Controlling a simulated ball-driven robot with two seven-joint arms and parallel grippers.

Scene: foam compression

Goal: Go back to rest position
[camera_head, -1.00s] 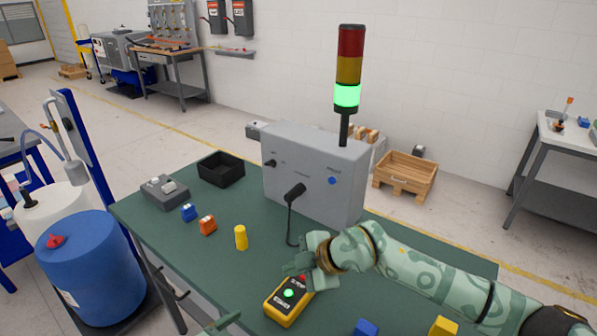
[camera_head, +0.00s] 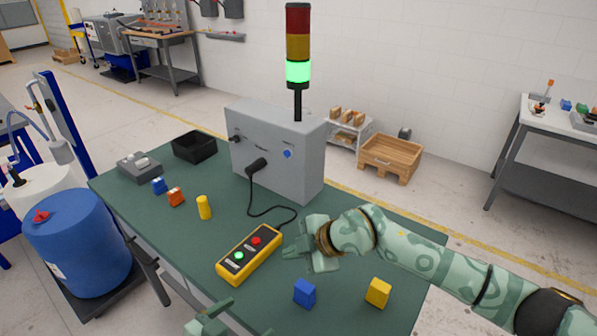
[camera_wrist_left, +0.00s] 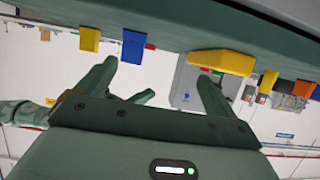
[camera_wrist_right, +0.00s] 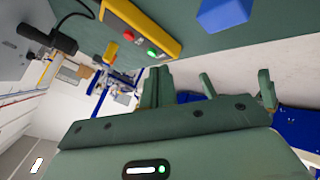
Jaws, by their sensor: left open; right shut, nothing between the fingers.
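My right gripper (camera_head: 290,252) is shut and empty, just right of the yellow pendant (camera_head: 248,254) and above the green table in the head view. The pendant has a red and a green button. It also shows in the right wrist view (camera_wrist_right: 148,22), apart from the fingers. My left gripper (camera_head: 214,314) is open and empty at the bottom of the head view, near the table's front edge and partly cut off by the frame. Its spread fingers also show in the left wrist view (camera_wrist_left: 155,88).
The green table (camera_head: 350,300) holds a grey control box (camera_head: 280,155) with a lit green tower lamp (camera_head: 298,72), a black tray (camera_head: 194,147), a blue block (camera_head: 305,293), a yellow block (camera_head: 378,293) and small parts at left. A blue barrel (camera_head: 78,257) stands left.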

